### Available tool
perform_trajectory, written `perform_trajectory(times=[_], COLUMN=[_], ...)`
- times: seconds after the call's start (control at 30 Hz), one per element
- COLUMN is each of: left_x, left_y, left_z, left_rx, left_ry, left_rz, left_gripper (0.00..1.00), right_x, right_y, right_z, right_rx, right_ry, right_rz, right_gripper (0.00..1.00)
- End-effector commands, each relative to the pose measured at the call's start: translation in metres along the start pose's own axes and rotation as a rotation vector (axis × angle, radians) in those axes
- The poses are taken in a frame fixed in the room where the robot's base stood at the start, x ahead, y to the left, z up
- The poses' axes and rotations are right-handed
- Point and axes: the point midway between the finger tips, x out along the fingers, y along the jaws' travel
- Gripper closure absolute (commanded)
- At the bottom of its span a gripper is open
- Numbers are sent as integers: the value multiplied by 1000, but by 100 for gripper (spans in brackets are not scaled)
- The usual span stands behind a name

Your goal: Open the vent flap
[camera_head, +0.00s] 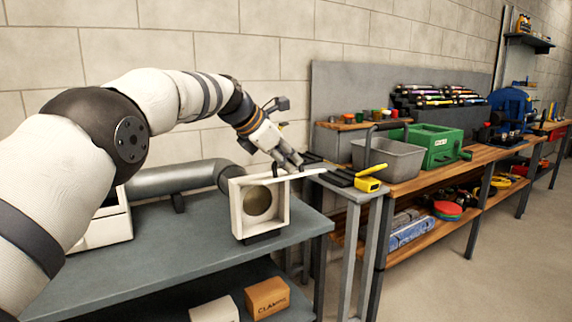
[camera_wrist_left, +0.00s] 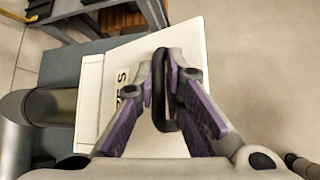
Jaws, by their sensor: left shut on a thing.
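The vent (camera_head: 238,208) is a white square frame on the grey bench, with its round duct opening showing. Its white flap (camera_head: 306,173) stands out roughly level from the frame's top edge and shows almost edge-on in the head view. In the left wrist view the flap (camera_wrist_left: 190,45) is a broad white panel with partly hidden dark lettering. A black loop handle (camera_wrist_left: 161,70) rises from it. My left gripper (camera_head: 290,162) is above the flap, its fingers closed on this handle; it also shows in the wrist view (camera_wrist_left: 172,85). My right gripper is in neither view.
A grey duct pipe (camera_head: 185,178) runs behind the vent. To the right, a small stand holds a yellow-handled tool (camera_head: 370,183). Beyond it, a workbench carries a grey bin (camera_head: 378,158) and a green box (camera_head: 432,144). The bench front left of the vent is clear.

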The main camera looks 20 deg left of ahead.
Motion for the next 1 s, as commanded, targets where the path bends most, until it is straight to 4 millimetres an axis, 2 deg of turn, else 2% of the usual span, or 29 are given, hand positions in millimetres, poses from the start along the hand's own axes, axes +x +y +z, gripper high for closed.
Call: perform_trajectory(times=[0.6,0.63,0.7,1.0], left_x=[1,2,2,0], left_y=[3,3,3,2], left_z=[-6,-6,-6,-3], left_rx=[-2,-2,-2,-1], left_ry=[15,15,15,10], left_rz=[7,6,5,2], left_gripper=[100,83,70,70], right_x=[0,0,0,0], right_y=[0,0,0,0], right_z=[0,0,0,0], right_rx=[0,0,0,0], right_ry=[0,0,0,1], right_rz=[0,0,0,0], right_gripper=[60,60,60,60])
